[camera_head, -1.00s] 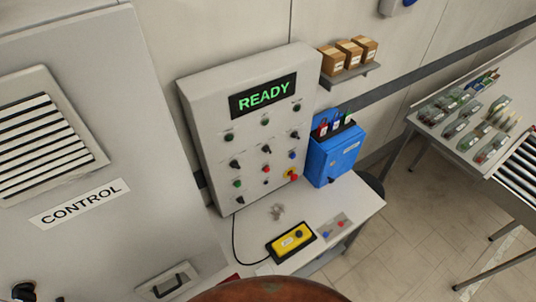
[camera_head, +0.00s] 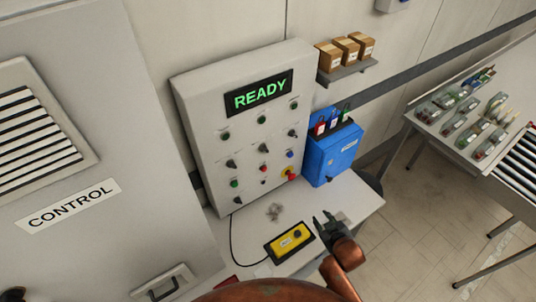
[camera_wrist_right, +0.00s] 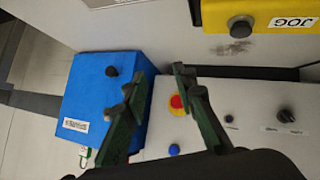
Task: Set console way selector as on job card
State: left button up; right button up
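The grey console (camera_head: 208,90) stands on the bench with a lit green READY display (camera_head: 262,93). Its sloping face carries rows of buttons, lamps and black selector knobs (camera_head: 231,162); their labels are too small to read, so I cannot tell which is the way selector. In the right wrist view the console face (camera_wrist_right: 255,95) shows a black knob (camera_wrist_right: 289,116), a red stop button (camera_wrist_right: 177,101) and a blue button (camera_wrist_right: 174,149). My right gripper (camera_head: 325,218) is open and empty, right of the console and above the bench; its fingers (camera_wrist_right: 158,80) are apart. No job card is identifiable.
A blue box (camera_head: 332,154) with coloured tags stands right of the console. A CONTROL cabinet (camera_head: 120,150) stands at left. Cartons (camera_head: 346,46) sit on a shelf.

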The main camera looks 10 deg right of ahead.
jog(key=w+a+r+n+t+y, duration=0.25)
jog(key=w+a+r, duration=0.35)
jog(key=r, duration=0.4)
jog(key=n+t+y, duration=0.4)
jog(key=n+y, duration=0.1)
jog(key=n, duration=0.2)
send_near(265, 151)
jog(key=w, duration=0.1)
jog(key=shift+m, duration=0.35)
jog(key=x, duration=0.6)
jog(key=shift+w+a, duration=0.15)
jog(key=shift+a, duration=0.05)
jog(key=shift+w+a, duration=0.2)
jog(key=shift+w, duration=0.3)
jog(key=shift+c, duration=0.5)
grip_shut()
